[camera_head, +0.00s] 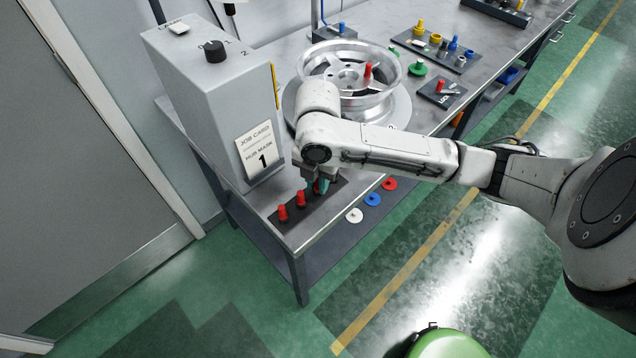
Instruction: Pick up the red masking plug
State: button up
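A row of red masking plugs stands upright on a dark mat (313,211) at the near end of the bench. One plug (283,212) is at the left of the row and a second plug (301,198) is beside it. A third red plug (316,188) shows only partly, at my gripper (320,187). My gripper points down over the right part of the mat, with a teal fingertip visible. My arm hides most of the gripper, so I cannot tell how far the fingers are apart or whether they touch the plug.
A grey box (216,100) with a job card (258,151) stands left of my gripper. A wheel rim (385,106) with a red plug (368,70) in it sits behind my arm. White, blue and red discs (372,199) lie at right. A tray of coloured parts (430,50) is farther back.

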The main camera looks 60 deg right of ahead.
grip_shut()
jog(key=shift+r, duration=0.15)
